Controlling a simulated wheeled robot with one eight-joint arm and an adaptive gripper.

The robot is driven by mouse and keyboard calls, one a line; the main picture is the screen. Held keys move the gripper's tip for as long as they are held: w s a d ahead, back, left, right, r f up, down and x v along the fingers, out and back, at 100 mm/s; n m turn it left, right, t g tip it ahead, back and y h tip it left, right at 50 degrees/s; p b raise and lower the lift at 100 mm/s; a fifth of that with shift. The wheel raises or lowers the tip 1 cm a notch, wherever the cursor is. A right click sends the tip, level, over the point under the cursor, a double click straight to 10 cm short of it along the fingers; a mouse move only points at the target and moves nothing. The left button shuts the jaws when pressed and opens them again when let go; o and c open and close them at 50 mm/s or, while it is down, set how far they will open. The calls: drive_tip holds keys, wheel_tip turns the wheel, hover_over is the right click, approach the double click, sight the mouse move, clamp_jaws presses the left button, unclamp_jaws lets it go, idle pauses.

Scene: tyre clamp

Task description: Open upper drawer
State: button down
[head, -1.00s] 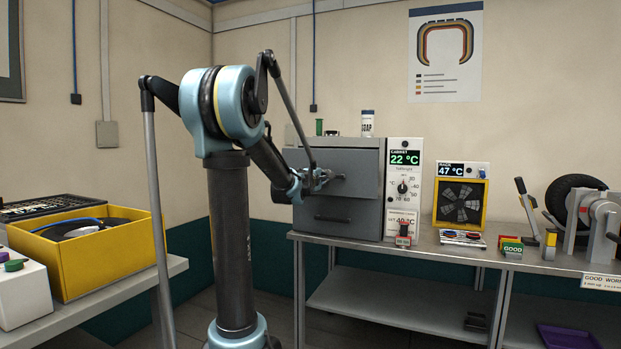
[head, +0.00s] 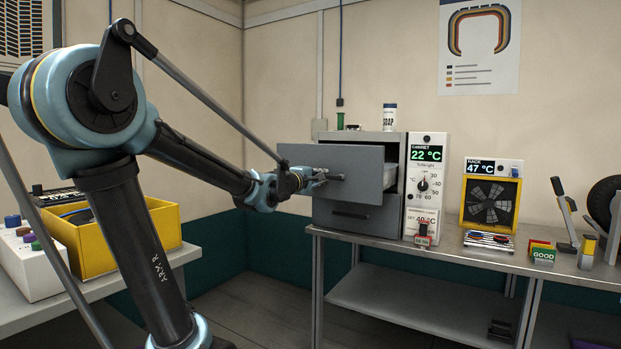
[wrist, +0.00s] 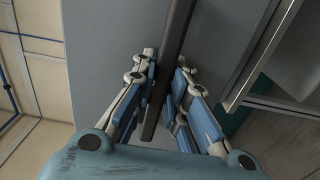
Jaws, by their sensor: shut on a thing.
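The upper drawer (head: 359,188) of the grey cabinet (head: 393,138) is pulled out, with a gap showing behind its front on the right. My gripper (head: 322,178) is at the drawer's front, shut on its dark bar handle. In the wrist view my gripper (wrist: 160,100) has its blue and white fingers on both sides of the handle (wrist: 176,45). The lower drawer (head: 350,215) is closed, with its own dark handle. The inside of the upper drawer is mostly hidden by its front.
The cabinet stands on a metal table (head: 440,255). A control panel reading 22 °C (head: 426,154) is on its right, with a red-topped item (head: 423,232) in front. A soap container (head: 389,117) stands on top. A yellow crate (head: 160,221) is on the left table.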

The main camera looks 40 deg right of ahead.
drive_tip(key=shift+s+a+f, duration=0.1)
drive_tip(key=shift+a, duration=0.1)
drive_tip(key=c, duration=1.6)
unclamp_jaws()
drive_tip(key=shift+d, duration=0.1)
drive_tip(key=shift+o, duration=0.2)
drive_tip(key=v, duration=1.2)
